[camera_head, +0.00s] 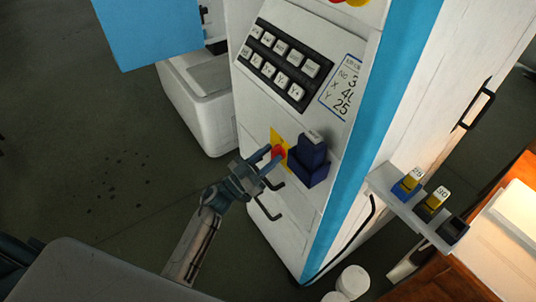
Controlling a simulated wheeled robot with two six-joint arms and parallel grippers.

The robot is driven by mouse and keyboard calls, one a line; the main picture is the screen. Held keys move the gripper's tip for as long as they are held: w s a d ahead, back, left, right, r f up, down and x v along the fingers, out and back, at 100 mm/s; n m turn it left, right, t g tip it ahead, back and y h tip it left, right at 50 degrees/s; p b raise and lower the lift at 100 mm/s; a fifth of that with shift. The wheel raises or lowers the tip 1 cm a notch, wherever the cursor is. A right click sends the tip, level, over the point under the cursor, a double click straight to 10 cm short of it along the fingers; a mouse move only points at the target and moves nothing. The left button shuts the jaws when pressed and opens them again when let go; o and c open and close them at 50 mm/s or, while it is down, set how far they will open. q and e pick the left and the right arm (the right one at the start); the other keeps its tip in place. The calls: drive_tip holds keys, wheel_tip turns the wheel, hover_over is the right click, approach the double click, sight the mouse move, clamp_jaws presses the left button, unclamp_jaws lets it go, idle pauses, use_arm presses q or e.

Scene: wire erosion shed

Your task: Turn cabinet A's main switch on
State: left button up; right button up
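A white cabinet (318,152) with a blue edge stripe stands in the middle; no letter A is readable on it. A red switch knob (279,152) sits on a yellow plate (277,138) on its front. My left gripper (275,155) reaches up from below to this knob. Its two fingers are apart, with the red knob at or between their tips. I cannot tell whether they press on it. The fingers partly hide the knob, and its exact turn is unclear. My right gripper is not in view.
A dark blue block (307,160) juts out just right of the switch. Thin handles (267,208) are below it. A keypad (282,62) and a label (342,88) are above. A shelf (382,178) with small tagged blocks is at right. Floor at left is open.

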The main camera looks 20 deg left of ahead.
use_arm(q)
clamp_jaws()
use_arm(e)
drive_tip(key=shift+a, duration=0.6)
